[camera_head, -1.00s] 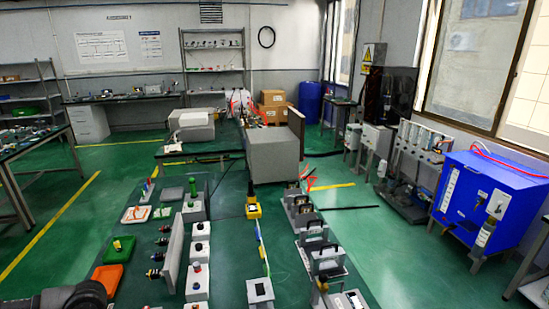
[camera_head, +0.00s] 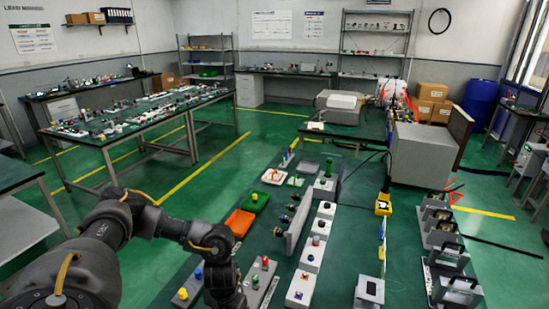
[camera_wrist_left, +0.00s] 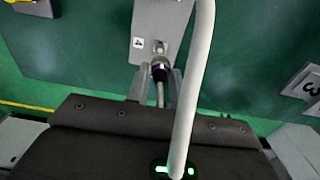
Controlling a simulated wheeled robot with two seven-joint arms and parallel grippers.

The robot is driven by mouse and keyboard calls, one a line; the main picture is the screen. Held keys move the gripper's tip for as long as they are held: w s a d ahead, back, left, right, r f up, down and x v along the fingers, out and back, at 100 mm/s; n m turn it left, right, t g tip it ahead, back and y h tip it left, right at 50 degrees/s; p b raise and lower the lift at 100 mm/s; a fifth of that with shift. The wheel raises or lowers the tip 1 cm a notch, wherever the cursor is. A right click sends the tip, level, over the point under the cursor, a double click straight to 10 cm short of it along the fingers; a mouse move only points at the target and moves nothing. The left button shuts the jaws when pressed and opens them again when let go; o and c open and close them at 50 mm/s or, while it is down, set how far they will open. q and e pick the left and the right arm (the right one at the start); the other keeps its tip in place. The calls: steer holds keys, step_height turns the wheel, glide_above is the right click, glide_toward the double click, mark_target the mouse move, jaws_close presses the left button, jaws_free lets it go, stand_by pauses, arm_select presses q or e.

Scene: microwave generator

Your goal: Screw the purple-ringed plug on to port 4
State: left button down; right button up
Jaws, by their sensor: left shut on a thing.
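In the left wrist view my left gripper (camera_wrist_left: 157,86) is shut on a dark plug (camera_wrist_left: 159,73) with a purplish ring. The plug points at a metal port (camera_wrist_left: 160,47) on a grey panel (camera_wrist_left: 172,16). A small label (camera_wrist_left: 138,43) beside the port looks like a 4, seen turned. The plug tip is at or very close to the port; I cannot tell whether it is engaged. In the head view an upright grey panel (camera_head: 298,226) has several connectors on its left face. My left arm comes in from the left; its fingertips are not clear there. My right gripper is not in view.
A thick white cable (camera_wrist_left: 195,75) arches across the wrist view close to the gripper. Button boxes (camera_head: 311,254), an orange tray (camera_head: 239,222) and a yellow-button box (camera_head: 187,291) stand near the panel.

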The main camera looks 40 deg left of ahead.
arm_select(q)
steer(key=shift+f+b, duration=1.85)
steer(key=shift+f, duration=0.8)
steer(key=shift+p, duration=0.35)
steer(key=shift+f+b, duration=0.5)
steer(key=shift+f, duration=0.05)
stand_by(0.4)
steer(key=c, duration=1.1)
jaws_free()
steer(key=shift+c, duration=0.2)
step_height(320, 180, up, 9)
steer(key=shift+r, duration=0.9)
